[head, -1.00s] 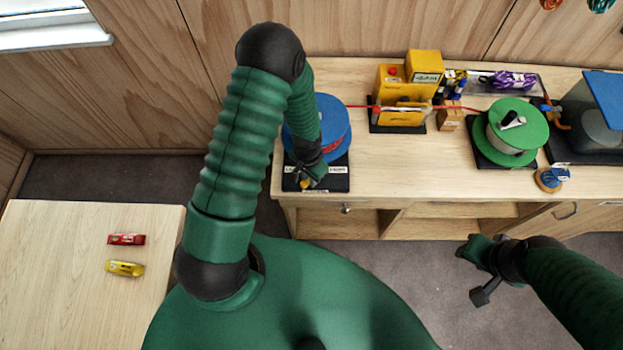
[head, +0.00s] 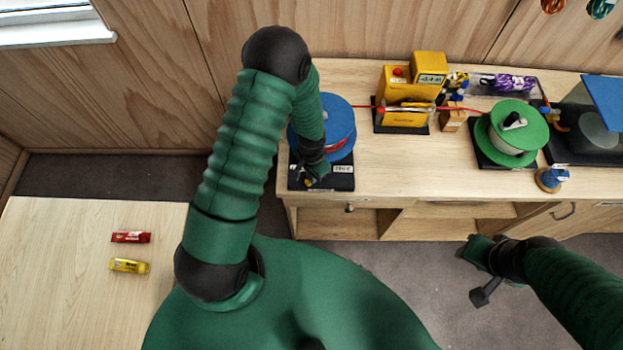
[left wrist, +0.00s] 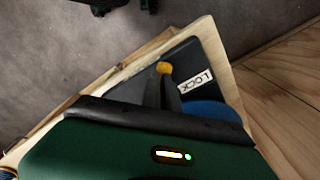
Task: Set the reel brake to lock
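The blue reel (head: 340,118) sits on a black base (head: 343,184) at the left end of the bench. In the left wrist view, the brake lever's yellow tip (left wrist: 165,68) stands beside a white LOCK label (left wrist: 195,82) on the base. The yellow tip also shows small in the head view (head: 308,181). My left gripper (head: 314,178) is down over the base's front, at the lever. Its fingers are too dark and small to tell whether they grip it. My right gripper (head: 467,249) hangs in front of the bench, away from the reel; its opening is unclear.
A red line runs from the blue reel through a yellow device (head: 405,105) toward a green reel (head: 513,130). Red (head: 131,237) and yellow (head: 129,266) items lie on the left table.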

